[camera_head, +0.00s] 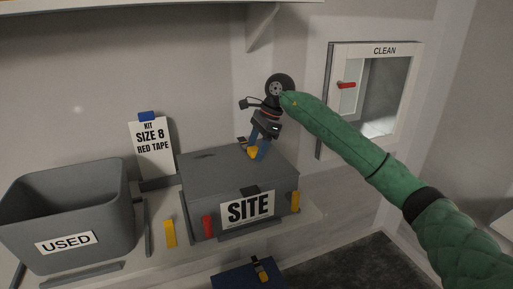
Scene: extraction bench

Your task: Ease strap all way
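My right gripper (258,146) comes down from the green-sleeved arm at the right, over the grey SITE box (205,167). Narrow blue pieces show below its dark body; I cannot tell whether they are its fingers or part of a strap. A small yellow piece (252,153) with a dark part beside it shows at the tips, by the back of the box top. Contact and grip there are too small to tell. A dark strap with a yellow tab (261,269) lies on a blue case (233,277) at the bottom edge. My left gripper is out of view.
A grey USED bin (114,211) stands at the left. A white KIT SIZE 8 RED TAPE card (152,152) stands behind. Red (207,227) and yellow tabs (170,233) are in front of the SITE box. A CLEAN cabinet (384,50) with a red handle (346,85) is on the wall.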

